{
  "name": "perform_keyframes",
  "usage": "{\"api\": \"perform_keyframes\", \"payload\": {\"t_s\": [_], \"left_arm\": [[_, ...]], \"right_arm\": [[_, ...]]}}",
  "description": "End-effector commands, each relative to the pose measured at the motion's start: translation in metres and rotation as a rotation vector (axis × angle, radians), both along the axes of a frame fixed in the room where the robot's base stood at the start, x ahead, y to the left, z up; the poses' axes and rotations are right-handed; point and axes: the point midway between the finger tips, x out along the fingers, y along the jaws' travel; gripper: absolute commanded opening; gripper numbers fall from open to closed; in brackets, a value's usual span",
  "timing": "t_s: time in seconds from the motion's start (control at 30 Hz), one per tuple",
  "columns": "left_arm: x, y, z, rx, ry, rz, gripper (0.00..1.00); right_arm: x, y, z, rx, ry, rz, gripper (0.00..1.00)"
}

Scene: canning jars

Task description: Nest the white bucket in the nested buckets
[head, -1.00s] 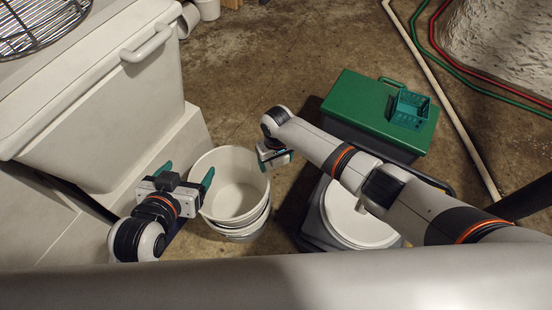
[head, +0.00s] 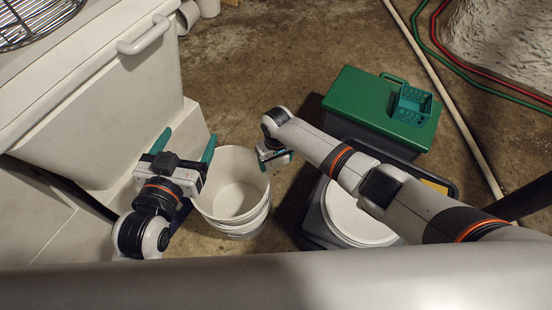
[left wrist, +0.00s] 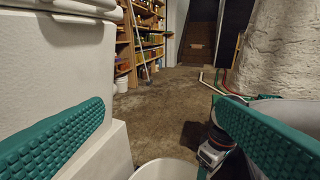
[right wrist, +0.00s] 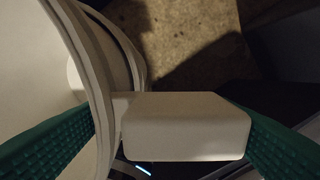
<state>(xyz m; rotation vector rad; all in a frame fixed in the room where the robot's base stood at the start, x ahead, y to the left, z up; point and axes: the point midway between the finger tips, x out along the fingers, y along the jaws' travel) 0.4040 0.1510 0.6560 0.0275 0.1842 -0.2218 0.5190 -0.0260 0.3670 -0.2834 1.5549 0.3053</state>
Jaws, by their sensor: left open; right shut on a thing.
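The white bucket (head: 237,190) stands upright and open at the top, its lower part within the rims of the nested buckets (head: 240,233). How deep it sits in them I cannot tell. My right gripper (head: 277,160) is at the bucket's right rim. In the right wrist view its teal fingers lie on either side of a pale block-like grip (right wrist: 185,125) beside the bucket's rim (right wrist: 100,90). My left gripper (head: 187,143) is open and empty, above and left of the bucket. In the left wrist view the bucket's rim (left wrist: 165,168) shows low between the fingers.
A white chest (head: 110,110) stands close on the left. A green box (head: 365,110) with a teal basket (head: 412,104) is at the right. A white round lid (head: 355,218) lies below my right arm. The floor behind the buckets is clear.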

Motion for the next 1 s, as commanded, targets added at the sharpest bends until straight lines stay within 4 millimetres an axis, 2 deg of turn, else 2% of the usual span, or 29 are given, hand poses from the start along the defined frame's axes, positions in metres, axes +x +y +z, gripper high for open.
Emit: {"api": "perform_keyframes", "payload": {"t_s": [0.3,0.83,1.0], "left_arm": [[0.004,-0.003,0.013,-0.021,-0.082,-0.005,0.8],[0.004,-0.003,0.014,-0.024,-0.096,-0.006,0.8],[0.006,-0.006,0.027,-0.046,-0.179,-0.012,0.8]], "right_arm": [[0.0,0.001,-0.005,0.001,-0.001,0.001,0.29],[0.0,0.001,-0.007,0.001,-0.001,0.0,0.29],[0.0,0.001,-0.011,0.001,-0.001,0.0,0.29]]}}
